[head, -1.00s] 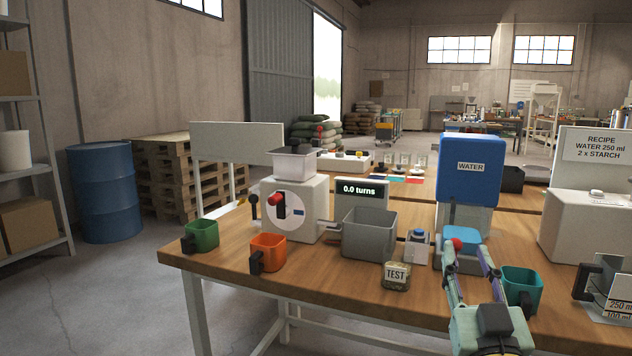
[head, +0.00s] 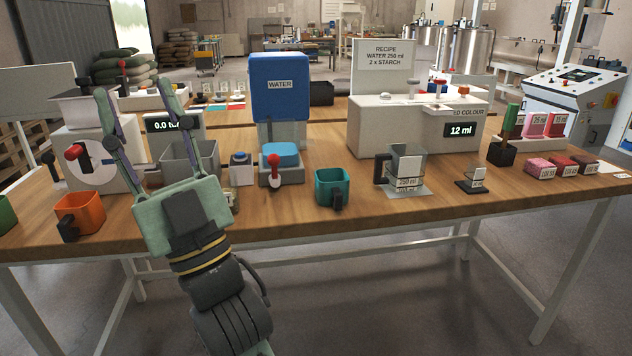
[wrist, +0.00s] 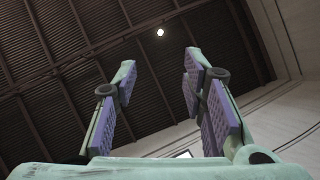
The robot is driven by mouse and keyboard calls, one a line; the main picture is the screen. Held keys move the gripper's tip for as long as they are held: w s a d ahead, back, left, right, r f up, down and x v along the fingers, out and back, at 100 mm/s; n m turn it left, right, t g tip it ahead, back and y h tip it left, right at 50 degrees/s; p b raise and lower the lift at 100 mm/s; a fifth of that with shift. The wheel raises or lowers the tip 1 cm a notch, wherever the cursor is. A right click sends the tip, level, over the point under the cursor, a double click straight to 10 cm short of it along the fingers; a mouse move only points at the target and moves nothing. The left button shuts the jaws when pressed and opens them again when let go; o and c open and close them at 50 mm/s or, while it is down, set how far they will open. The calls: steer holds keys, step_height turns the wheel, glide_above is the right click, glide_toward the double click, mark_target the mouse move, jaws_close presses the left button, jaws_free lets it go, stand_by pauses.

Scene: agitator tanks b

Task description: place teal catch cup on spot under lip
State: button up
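The teal catch cup (head: 331,186) stands upright near the front edge of the table in the head view, its black handle toward me. My gripper (head: 138,92) is raised left of it, fingers pointing up and spread apart with nothing between them. The wrist view also shows the open gripper (wrist: 160,85) against the ceiling. The water dispenser (head: 280,90) stands behind the cup to the left, with a red-knobbed blue-topped unit (head: 281,164) in front. I cannot tell which lip and spot are meant.
An orange cup (head: 80,214) stands at the left front. A grey bin (head: 188,160) is partly behind my gripper. A measuring jug (head: 405,168) stands right of the teal cup, before a white machine (head: 400,130).

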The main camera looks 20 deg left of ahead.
steer(key=w+d+f+m+t+h, duration=0.1)
steer(key=w+f+m+t+h, duration=0.4)
steer(key=w, duration=0.5)
steer(key=m+h+p, duration=0.3)
steer(key=m+h, duration=0.2)
steer(key=h, duration=0.8)
glide_toward(340, 197)
steer(key=r, duration=0.2)
steer(key=shift+f+p+x, duration=0.35)
steer(key=shift+p+x, duration=0.1)
steer(key=shift+x, duration=1.35)
steer(key=shift+f+p+x, duration=0.35)
steer(key=shift+p+x, duration=0.15)
steer(key=shift+x, duration=1.35)
steer(key=shift+f+p+x, duration=0.3)
steer(key=shift+p+x, duration=0.15)
steer(key=shift+x, duration=1.35)
jaws_close()
